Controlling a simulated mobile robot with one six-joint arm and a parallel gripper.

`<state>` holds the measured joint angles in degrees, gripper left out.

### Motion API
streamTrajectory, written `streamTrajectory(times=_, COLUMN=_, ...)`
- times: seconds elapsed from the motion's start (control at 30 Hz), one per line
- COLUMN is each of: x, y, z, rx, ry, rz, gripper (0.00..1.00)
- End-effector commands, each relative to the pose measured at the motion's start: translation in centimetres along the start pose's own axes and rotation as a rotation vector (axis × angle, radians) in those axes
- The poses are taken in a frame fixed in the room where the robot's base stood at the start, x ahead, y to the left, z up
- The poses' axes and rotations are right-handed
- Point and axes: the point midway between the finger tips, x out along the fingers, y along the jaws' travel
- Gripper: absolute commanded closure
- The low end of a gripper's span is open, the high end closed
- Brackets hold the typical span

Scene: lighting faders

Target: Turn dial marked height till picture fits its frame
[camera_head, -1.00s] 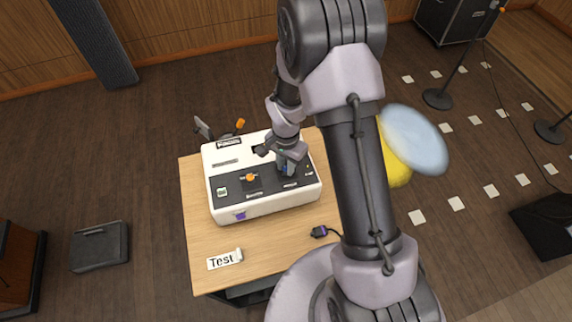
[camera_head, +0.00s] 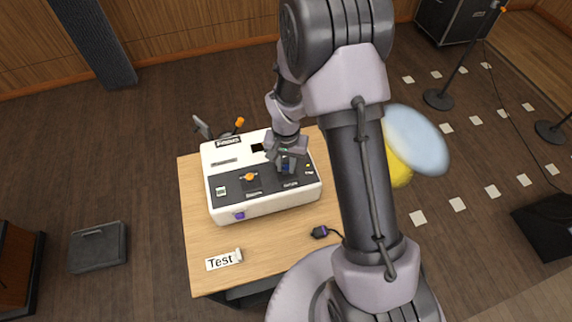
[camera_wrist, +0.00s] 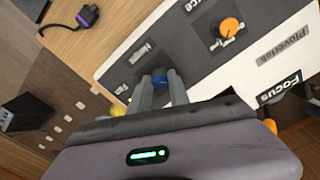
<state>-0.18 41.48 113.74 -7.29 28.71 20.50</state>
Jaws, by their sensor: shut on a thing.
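The white console (camera_head: 232,152) with a dark grey control panel stands on the wooden table. In the wrist view, a blue knob (camera_wrist: 160,79) sits between my two fingertips, beside a label that seems to read "Height" (camera_wrist: 143,54). My gripper (camera_wrist: 161,88) is shut on this blue knob; its fingers hide the knob's sides. In the head view my gripper (camera_head: 286,165) is over the right part of the panel and mostly hides the knob. A picture and its frame cannot be made out with certainty; a blurred pale blue disc (camera_head: 418,138) and yellow patch (camera_head: 397,170) show beyond my arm.
An orange knob (camera_head: 249,177) sits left of my gripper on the panel; it also shows in the wrist view (camera_wrist: 230,27). A "Test" sign (camera_head: 223,260) and a dark cable plug (camera_head: 320,232) lie on the table (camera_head: 270,246). A "Focus" label (camera_wrist: 281,87) shows near my gripper.

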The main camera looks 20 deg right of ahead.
Motion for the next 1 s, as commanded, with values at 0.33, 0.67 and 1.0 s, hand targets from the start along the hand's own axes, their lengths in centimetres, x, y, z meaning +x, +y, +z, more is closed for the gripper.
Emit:
streamTrajectory(times=0.33, x=-0.02, y=-0.01, z=-0.01, rx=-0.132, ry=0.000, rz=0.000, gripper=1.00)
streamTrajectory(times=0.67, x=-0.05, y=-0.01, z=-0.02, rx=-0.155, ry=0.001, rz=0.000, gripper=1.00)
streamTrajectory(times=1.0, x=-0.04, y=-0.01, z=-0.02, rx=-0.154, ry=0.001, rz=0.000, gripper=0.56)
